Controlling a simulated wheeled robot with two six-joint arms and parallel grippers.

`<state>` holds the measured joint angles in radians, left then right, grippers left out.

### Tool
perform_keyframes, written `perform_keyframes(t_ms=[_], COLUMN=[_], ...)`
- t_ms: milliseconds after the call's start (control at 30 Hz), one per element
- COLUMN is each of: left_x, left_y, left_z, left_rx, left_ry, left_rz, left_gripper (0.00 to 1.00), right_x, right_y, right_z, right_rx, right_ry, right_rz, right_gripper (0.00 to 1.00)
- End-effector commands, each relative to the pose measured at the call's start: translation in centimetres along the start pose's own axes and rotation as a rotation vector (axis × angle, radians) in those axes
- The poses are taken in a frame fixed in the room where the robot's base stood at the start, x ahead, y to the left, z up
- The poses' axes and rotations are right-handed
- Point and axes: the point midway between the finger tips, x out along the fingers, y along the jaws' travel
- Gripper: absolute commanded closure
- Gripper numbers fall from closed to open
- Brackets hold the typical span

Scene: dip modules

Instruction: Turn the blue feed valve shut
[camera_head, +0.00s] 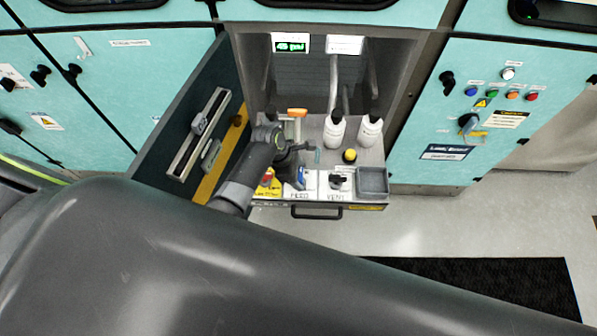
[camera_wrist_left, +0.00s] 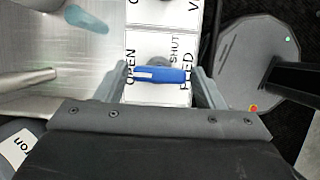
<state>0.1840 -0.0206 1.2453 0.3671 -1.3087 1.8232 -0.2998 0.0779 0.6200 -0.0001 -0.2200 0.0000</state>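The blue feed valve handle (camera_wrist_left: 160,74) sits on a white label plate (camera_wrist_left: 150,45) marked OPEN, SHUT and FEED. In the left wrist view the handle lies crosswise, its left end beside the word OPEN. My left gripper (camera_wrist_left: 160,82) is open, with one finger beyond each end of the handle. I cannot tell whether either finger touches it. In the head view the handle (camera_head: 301,175) shows small beside my left gripper (camera_head: 294,157), whose dark arm hides part of the drawer. My right gripper is not in view.
Beside the feed valve is a dark vent valve (camera_head: 338,180). White bottles (camera_head: 334,131), a yellow-capped item (camera_head: 349,156), an orange-handled item (camera_head: 297,113) and a grey tray (camera_head: 373,195) are close by. An open cabinet door (camera_head: 165,150) stands left of my left arm.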

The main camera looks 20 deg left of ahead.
Motion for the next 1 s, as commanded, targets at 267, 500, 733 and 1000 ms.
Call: perform_keyframes(t_ms=[267, 500, 733, 1000], left_x=[0.0, -0.1, -0.2, -0.2], left_y=[0.0, 0.0, 0.1, 0.3], left_z=[0.0, 0.0, 0.1, 0.1], left_rx=[0.000, 0.021, 0.121, 0.337], left_ry=[0.000, 0.001, 0.000, 0.001], left_rz=[0.000, -0.010, -0.054, -0.142], left_gripper=[0.72, 0.72, 0.72, 0.72], right_x=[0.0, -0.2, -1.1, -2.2], right_y=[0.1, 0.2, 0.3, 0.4], right_z=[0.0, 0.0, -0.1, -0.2], right_rx=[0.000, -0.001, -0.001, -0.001], right_ry=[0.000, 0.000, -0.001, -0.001], right_rz=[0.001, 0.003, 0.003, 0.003], right_gripper=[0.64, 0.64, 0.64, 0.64])
